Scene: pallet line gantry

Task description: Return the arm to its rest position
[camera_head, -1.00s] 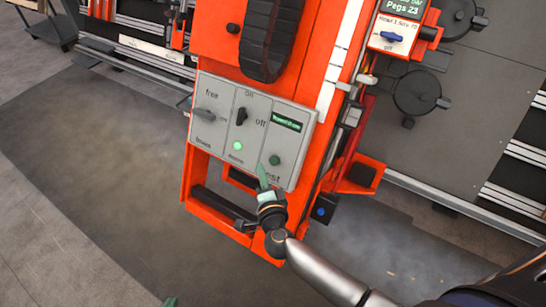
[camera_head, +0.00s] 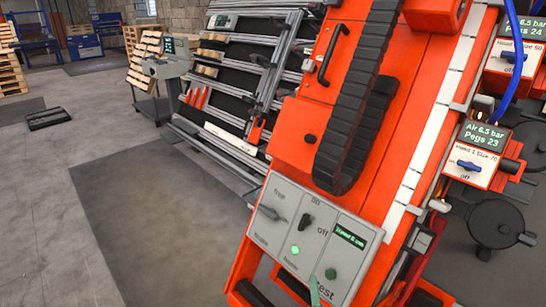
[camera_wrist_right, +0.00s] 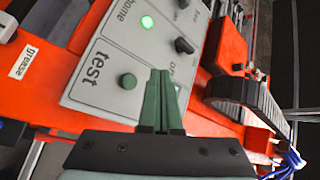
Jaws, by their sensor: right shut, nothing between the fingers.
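My right gripper (camera_head: 314,291) shows only as a green fingertip at the bottom edge of the head view, in front of the grey control panel (camera_head: 268,243). In the right wrist view its two green fingers (camera_wrist_right: 163,78) are together with nothing between them. They point toward the panel, beside the green test button (camera_wrist_right: 128,81); I cannot tell whether they touch it. The rest of the right arm is out of the head view. My left gripper is not in view.
The panel sits on an orange gantry (camera_head: 290,130) with a black cable chain (camera_head: 352,110). A green lamp (camera_head: 295,250) glows on it. A blue-handled valve box (camera_head: 478,165) is at right. Open grey floor (camera_head: 150,220) lies at left; wooden pallets (camera_head: 145,60) stand behind.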

